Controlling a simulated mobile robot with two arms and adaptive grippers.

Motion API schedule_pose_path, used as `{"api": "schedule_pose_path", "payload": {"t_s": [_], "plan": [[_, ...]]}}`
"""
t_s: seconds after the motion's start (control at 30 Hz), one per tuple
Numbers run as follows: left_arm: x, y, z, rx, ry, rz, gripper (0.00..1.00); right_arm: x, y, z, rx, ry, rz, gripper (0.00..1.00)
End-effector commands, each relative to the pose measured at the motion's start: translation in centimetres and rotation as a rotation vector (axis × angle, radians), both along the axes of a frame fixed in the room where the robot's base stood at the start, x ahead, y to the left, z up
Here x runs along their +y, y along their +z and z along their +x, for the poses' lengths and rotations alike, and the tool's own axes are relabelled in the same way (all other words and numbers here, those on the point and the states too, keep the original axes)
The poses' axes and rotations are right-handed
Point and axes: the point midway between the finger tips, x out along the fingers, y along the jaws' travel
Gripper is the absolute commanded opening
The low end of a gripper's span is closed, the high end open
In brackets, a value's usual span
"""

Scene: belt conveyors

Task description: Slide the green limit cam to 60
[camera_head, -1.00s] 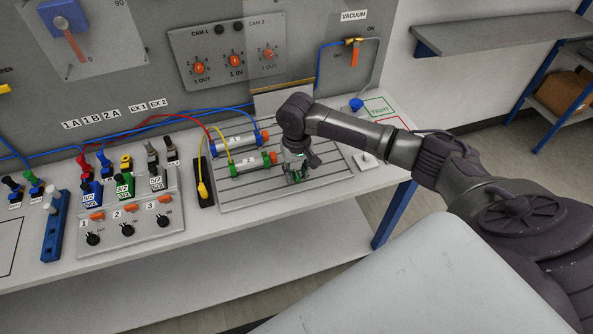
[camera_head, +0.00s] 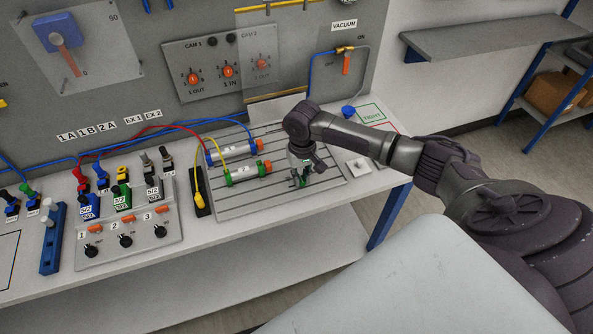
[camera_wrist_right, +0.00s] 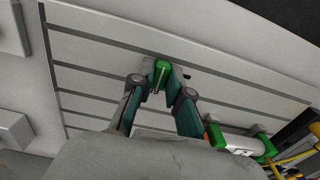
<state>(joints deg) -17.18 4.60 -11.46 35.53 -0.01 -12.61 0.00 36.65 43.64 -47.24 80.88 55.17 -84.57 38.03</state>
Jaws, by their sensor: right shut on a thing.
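The green limit cam (camera_wrist_right: 161,70) is a small rounded green block, seen in the right wrist view between my fingertips over the slotted plate. My right gripper (camera_head: 302,181) is shut on it; the gripper also shows in the right wrist view (camera_wrist_right: 161,82). In the head view the cam is a small green patch, mostly hidden by the gripper. The gripper is to the right of the green-ended cylinder (camera_head: 246,174), apart from it. I cannot read any scale or number 60 beside the cam. My left gripper is not in view.
The slotted plate (camera_head: 232,207) is bare in front of the gripper. A white block with a knob (camera_head: 358,167) stands right of the plate. A valve panel (camera_head: 128,238) is at left.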

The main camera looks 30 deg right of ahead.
Motion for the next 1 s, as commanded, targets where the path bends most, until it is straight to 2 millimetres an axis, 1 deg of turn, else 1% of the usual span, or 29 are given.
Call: {"api": "schedule_pose_path", "payload": {"t_s": [0.03,0.07,0.1,0.17,0.2,0.23,0.5,0.63,0.77,1.0], "plan": [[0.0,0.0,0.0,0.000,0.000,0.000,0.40,-0.5,0.1,0.0,0.001,-0.004,-0.011,0.00],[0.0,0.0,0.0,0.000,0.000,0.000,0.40,-0.6,0.1,0.0,0.001,-0.004,-0.011,0.00],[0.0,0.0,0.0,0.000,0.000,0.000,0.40,-0.6,0.1,0.0,0.000,-0.004,-0.012,0.23],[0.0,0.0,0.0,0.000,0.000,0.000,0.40,-0.5,0.1,0.0,0.000,-0.004,-0.011,0.33],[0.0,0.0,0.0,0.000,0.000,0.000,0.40,-0.5,0.1,0.0,-0.001,-0.004,-0.010,0.40],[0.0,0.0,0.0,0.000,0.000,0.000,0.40,-0.5,0.1,0.0,-0.001,-0.004,-0.010,0.42],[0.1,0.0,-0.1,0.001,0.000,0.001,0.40,-0.3,0.1,0.0,0.000,-0.002,-0.007,0.42],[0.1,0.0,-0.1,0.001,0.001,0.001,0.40,-0.3,0.9,0.1,-0.003,-0.002,-0.006,0.42],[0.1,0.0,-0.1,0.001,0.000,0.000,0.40,-0.4,3.2,0.1,-0.005,-0.001,-0.007,0.42],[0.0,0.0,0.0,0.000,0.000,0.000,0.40,-0.5,8.4,0.1,-0.006,-0.003,-0.006,0.42]]}}
